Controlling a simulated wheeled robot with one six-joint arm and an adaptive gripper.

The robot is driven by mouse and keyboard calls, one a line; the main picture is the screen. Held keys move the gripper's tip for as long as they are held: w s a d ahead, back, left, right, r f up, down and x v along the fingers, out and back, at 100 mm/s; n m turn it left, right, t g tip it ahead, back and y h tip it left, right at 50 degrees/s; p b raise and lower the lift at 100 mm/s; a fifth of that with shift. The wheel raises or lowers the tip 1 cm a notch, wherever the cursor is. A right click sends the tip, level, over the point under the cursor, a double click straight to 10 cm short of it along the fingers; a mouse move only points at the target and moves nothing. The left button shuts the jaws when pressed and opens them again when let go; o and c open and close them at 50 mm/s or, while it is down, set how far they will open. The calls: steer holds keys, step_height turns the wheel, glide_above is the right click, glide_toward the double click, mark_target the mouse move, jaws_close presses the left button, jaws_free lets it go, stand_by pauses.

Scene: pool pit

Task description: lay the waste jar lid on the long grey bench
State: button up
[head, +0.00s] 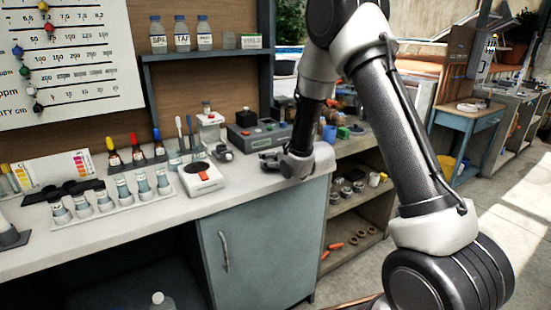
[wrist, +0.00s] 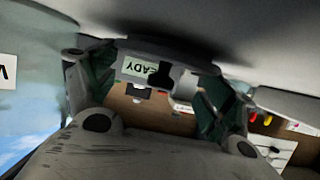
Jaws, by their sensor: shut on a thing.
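My gripper (head: 273,160) is low over the right end of the long grey bench (head: 185,211) in the head view. Its fingers are partly hidden by my wrist there. In the wrist view my gripper (wrist: 165,76) has its two fingers either side of a dark, wide, rounded piece (wrist: 155,48), which seems to be the waste jar lid. The fingers are shut on it. The lid's outline is hard to make out in the head view, and I cannot tell whether it touches the bench top.
A white device (head: 201,178), a rack of sample vials (head: 105,201) and a grey instrument (head: 258,137) stand on the bench. Bare top lies along the front edge. A lower shelf unit (head: 352,215) with jars stands right of it.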

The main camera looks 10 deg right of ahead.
steer(key=shift+f, duration=0.2)
steer(key=o, duration=1)
